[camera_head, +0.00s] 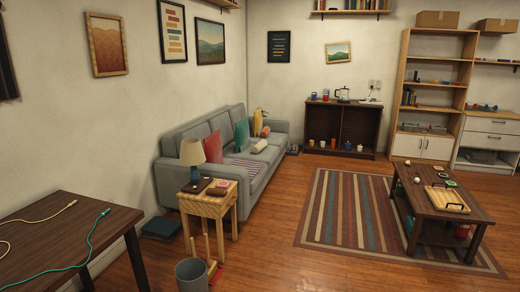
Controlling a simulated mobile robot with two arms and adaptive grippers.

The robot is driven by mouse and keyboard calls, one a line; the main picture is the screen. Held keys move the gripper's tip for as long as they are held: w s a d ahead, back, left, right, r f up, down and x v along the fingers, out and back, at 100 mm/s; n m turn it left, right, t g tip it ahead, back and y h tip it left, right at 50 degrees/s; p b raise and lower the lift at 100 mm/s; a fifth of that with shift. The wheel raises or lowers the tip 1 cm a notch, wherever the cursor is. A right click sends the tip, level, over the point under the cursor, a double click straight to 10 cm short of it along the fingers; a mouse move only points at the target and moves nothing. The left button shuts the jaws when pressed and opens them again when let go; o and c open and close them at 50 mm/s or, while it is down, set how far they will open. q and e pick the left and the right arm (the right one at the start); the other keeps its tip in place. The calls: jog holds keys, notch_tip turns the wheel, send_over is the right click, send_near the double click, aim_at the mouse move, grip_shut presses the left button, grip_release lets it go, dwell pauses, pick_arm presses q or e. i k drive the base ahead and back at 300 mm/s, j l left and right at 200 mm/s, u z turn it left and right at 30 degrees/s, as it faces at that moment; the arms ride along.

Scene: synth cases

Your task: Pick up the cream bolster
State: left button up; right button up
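A small cream item that looks like the cream bolster (259,146) lies on the seat of the grey sofa (183,137), toward its far end. It is small in the picture, so its exact shape is hard to tell. A green cushion (241,135), a yellow cushion (255,122) and an orange cushion (265,132) are behind or near it. A red cushion (213,147) leans against the backrest nearer to me. Neither of my grippers shows in the head view.
A wooden side table (208,204) with a lamp (191,153) stands at the sofa's near end, and a grey bin (191,276) in front. A dark table (60,232) with cables is at left. The striped rug (345,212) and coffee table (416,204) lie right; bare floor (268,235) lies between.

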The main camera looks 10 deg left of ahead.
aim_at(261, 145)
jog(key=i+z, duration=0.2)
jog(key=i, duration=5.45)
jog(key=i+l+u, duration=0.1)
jog(key=i, duration=0.5)
jog(key=i+l+u, duration=0.1)
jog(key=i, duration=0.55)
jog(key=i+l+u, duration=0.1)
jog(key=i, duration=0.5)
jog(key=l, duration=0.05)
